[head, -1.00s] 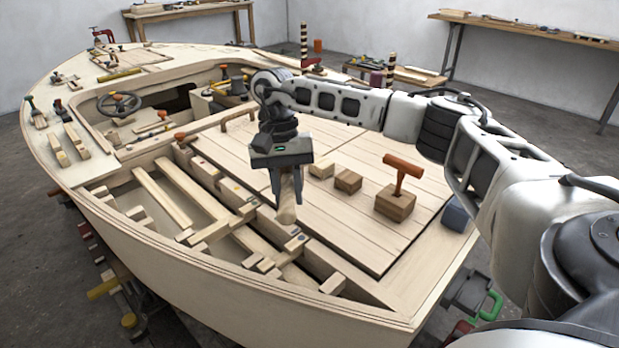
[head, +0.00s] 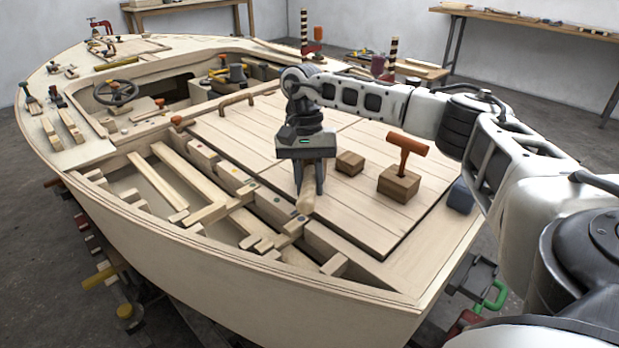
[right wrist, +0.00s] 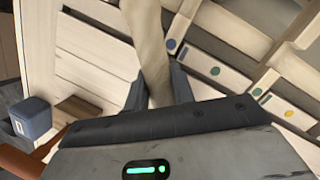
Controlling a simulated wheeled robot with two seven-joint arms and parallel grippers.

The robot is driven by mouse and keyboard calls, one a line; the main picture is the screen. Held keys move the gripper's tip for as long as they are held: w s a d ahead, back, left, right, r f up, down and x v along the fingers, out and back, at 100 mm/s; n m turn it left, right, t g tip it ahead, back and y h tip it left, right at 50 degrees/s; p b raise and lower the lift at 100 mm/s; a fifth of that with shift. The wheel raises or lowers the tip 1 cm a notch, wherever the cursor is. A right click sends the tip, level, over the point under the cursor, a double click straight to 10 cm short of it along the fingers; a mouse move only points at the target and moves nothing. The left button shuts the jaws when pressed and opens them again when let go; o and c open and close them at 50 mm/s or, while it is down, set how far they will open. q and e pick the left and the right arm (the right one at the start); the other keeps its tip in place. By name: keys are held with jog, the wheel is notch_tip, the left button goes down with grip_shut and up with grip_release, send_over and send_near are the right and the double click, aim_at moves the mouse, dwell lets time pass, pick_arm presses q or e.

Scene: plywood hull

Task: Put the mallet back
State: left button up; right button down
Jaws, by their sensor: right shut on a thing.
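My right gripper (head: 308,190) points down over the near edge of the planked deck, shut on a pale rounded wooden piece (head: 305,202). In the right wrist view the piece (right wrist: 148,45) runs up from between the fingers (right wrist: 160,90), like a handle. No mallet head shows on it, so I cannot tell for sure that it is the mallet. A T-shaped orange-brown tool (head: 407,150), mallet-like, stands upright in a wooden block (head: 399,186) right of the gripper. My left gripper is not in view.
A smaller wooden block (head: 350,163) sits just right of the gripper. A blue box (head: 461,196) is at the deck's right edge. Open hull bays with slats (head: 170,185) lie left of the gripper. The planked deck (head: 245,130) behind is mostly clear.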

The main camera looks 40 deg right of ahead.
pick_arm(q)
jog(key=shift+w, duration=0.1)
pick_arm(e)
jog(key=shift+f, duration=0.65)
pick_arm(q)
jog(key=shift+b, duration=0.3)
pick_arm(e)
jog(key=shift+f, duration=0.25)
jog(key=c, duration=1.1)
grip_release()
pick_arm(q)
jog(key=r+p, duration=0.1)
jog(key=p, duration=0.2)
pick_arm(e)
jog(key=v, duration=1.6)
